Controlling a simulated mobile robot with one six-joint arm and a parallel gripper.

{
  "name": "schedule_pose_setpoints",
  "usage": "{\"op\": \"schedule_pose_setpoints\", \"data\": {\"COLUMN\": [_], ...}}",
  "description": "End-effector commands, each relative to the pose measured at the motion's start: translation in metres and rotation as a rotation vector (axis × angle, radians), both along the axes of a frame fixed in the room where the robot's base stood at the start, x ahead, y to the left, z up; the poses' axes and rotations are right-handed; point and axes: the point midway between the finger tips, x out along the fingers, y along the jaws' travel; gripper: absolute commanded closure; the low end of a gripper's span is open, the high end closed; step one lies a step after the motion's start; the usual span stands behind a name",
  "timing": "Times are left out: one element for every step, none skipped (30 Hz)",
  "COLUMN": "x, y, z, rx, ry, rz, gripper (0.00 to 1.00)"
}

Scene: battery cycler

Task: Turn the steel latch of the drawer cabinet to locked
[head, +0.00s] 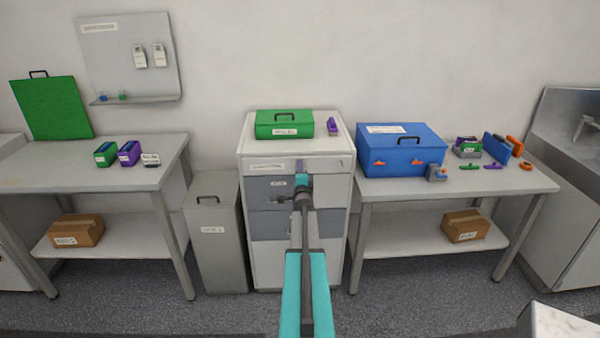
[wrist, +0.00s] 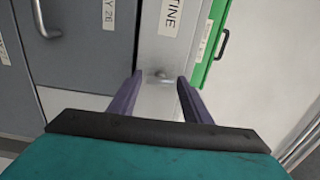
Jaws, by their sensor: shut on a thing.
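The drawer cabinet (head: 262,259) is pale with grey drawer fronts and stands in the middle of the head view. My gripper (head: 301,167) is at its upper front, by the light strip above the top drawer. In the wrist view the two purple fingers of my gripper (wrist: 160,78) stand on either side of the small steel latch (wrist: 162,75) on that strip and are shut on it. My gripper hides the latch in the head view. The latch's exact angle is too small to tell.
A green case (head: 284,124) and a purple item (head: 333,127) sit on the cabinet top. A grey bin (head: 216,255) stands close at left. A table with a blue box (head: 402,150) stands at right. A drawer handle (wrist: 45,25) sticks out near my gripper.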

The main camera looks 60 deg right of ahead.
Motion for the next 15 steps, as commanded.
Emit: {"op": "schedule_pose_setpoints", "data": {"x": [-0.0014,-0.0014,-0.0014,-0.0014,-0.0014,-0.0014,-0.0014,-0.0014,-0.0013,-0.0013,-0.0013,-0.0013,-0.0013,-0.0013,-0.0013], "y": [-0.0009,-0.0009,-0.0009,-0.0009,-0.0008,-0.0008,-0.0008,-0.0008,-0.0007,-0.0007,-0.0007,-0.0007,-0.0007,-0.0007,-0.0007], "z": [-0.0003,-0.0003,-0.0004,-0.0004,-0.0005,-0.0005,-0.0006,-0.0006,-0.0006,-0.0007,-0.0007,-0.0006,-0.0007,-0.0007,-0.0007], "rx": [0.008,0.011,0.015,0.018,0.019,0.021,0.022,0.022,0.022,0.022,0.022,0.022,0.022,0.022,0.022], "ry": [-0.009,-0.014,-0.019,-0.023,-0.025,-0.027,-0.029,-0.029,-0.030,-0.030,-0.030,-0.029,-0.029,-0.029,-0.029], "rz": [-0.002,-0.002,-0.002,-0.002,-0.002,-0.002,-0.002,-0.002,-0.002,-0.002,-0.002,-0.002,-0.002,-0.002,-0.002], "gripper": [0.78,0.78,0.78,0.78,0.78,0.78,0.78,0.78,0.78,0.78,0.78,0.78,0.78,0.78,0.78]}}
